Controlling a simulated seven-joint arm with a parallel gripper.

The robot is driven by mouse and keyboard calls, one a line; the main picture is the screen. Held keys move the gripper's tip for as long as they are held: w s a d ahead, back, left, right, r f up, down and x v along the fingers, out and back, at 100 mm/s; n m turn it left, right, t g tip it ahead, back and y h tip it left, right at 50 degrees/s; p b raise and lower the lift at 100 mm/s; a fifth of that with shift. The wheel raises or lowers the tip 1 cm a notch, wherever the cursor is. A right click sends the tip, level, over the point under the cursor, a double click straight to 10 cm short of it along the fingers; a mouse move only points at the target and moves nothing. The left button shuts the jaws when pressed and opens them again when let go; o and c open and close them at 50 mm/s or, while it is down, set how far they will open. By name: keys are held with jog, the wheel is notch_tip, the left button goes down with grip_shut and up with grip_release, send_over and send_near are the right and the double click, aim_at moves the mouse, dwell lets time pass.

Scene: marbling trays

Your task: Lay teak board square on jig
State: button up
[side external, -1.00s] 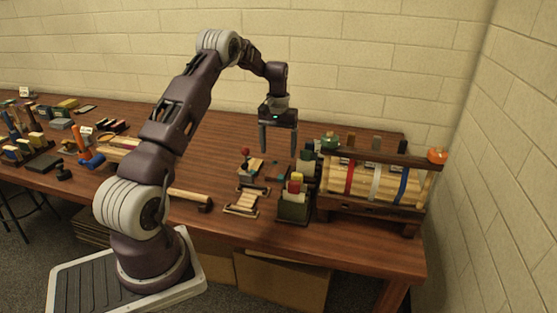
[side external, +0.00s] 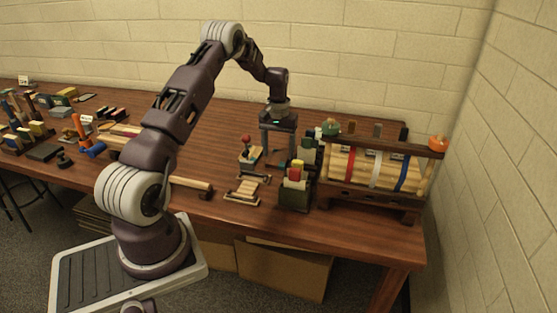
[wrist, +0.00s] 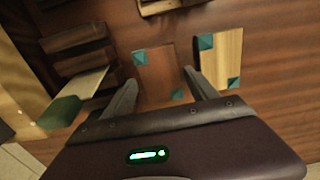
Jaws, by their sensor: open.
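My gripper (wrist: 160,85) is open and empty, pointing down, with its fingers spread above the table; it also shows in the side view (side external: 278,153). Between and just beyond the fingertips in the wrist view is a reddish-brown rectangular board or panel (wrist: 158,68) with teal corner marks. Right of the right finger lies a lighter golden wood rectangle (wrist: 226,60), also with teal corners. I cannot tell for sure which is the teak board and which the jig. The light piece seems to be beside the red-knobbed tool in the side view (side external: 254,154).
A dark rack with coloured items (side external: 295,190) and a wooden frame with coloured straps (side external: 372,170) stand close on the right. A small slatted wooden piece (side external: 243,191) and a mallet (side external: 192,187) lie in front. The table behind my gripper is fairly clear.

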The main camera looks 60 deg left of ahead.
jog(key=shift+f, duration=0.7)
jog(key=c, duration=1.3)
notch_tip(320, 180, up, 10)
jog(key=f, duration=0.1)
jog(key=m, duration=0.5)
send_near(248, 187)
jog(key=w+d, duration=0.1)
jog(key=w+d+f, duration=0.1)
jog(key=d, duration=0.1)
jog(key=shift+w+d, duration=0.1)
jog(key=shift+w, duration=0.15)
jog(key=shift+s+f+n, duration=0.7)
jog(key=shift+s+f, duration=0.1)
jog(key=n, duration=0.1)
jog(key=a, duration=0.1)
jog(key=a+n, duration=0.1)
jog(key=shift+s+a+f+n, duration=0.1)
jog(key=shift+s+f+n, duration=0.2)
jog(key=shift+f, duration=0.05)
jog(key=shift+s+a+f+n, duration=0.15)
jog(key=shift+a+n, duration=0.15)
jog(key=shift+a, duration=0.05)
jog(key=shift+a+f, duration=0.1)
jog(key=shift+f, duration=1.35)
